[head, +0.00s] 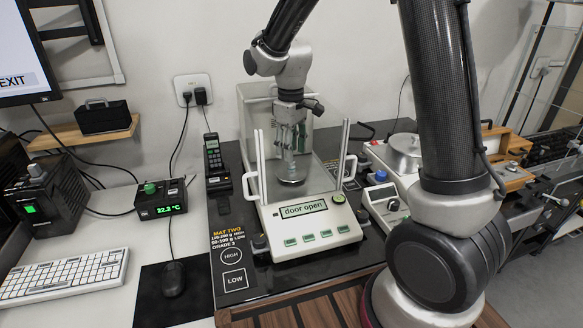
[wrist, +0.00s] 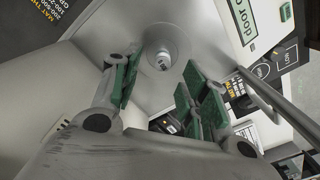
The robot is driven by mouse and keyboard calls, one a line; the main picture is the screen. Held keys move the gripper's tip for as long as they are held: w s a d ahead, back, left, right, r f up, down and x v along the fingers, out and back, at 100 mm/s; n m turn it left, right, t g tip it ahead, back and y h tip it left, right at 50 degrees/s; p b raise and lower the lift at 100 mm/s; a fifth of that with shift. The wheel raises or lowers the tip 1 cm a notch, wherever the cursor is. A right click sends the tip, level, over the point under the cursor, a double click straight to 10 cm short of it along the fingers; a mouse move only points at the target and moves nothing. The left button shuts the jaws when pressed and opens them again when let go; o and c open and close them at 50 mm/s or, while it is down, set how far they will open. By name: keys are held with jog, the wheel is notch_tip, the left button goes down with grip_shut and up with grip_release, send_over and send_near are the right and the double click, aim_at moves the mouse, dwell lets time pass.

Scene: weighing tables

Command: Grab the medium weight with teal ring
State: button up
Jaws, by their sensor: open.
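My gripper (head: 290,152) is inside the draft shield of the balance (head: 318,234), above the round pan (head: 292,182). The balance display reads "door open". In the wrist view, my gripper (wrist: 162,78) has its green-padded fingers apart with nothing between the pads. Beyond the fingertips, a small pale weight (wrist: 163,61) with dark marking on top stands on the round pan (wrist: 178,43). The weight looks apart from both fingers. I cannot make out a teal ring on it. In the head view, the gripper largely hides the weight.
Clear shield walls (head: 250,110) and upright posts (head: 347,155) stand close around the gripper. A second device with a silver lid (head: 403,150) is to the right. A handset (head: 214,158), a temperature display (head: 160,200) and a mouse (head: 173,279) are to the left.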

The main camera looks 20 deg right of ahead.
jog(key=f, duration=0.4)
jog(key=shift+s+f, duration=0.2)
jog(key=shift+f, duration=0.15)
grip_shut()
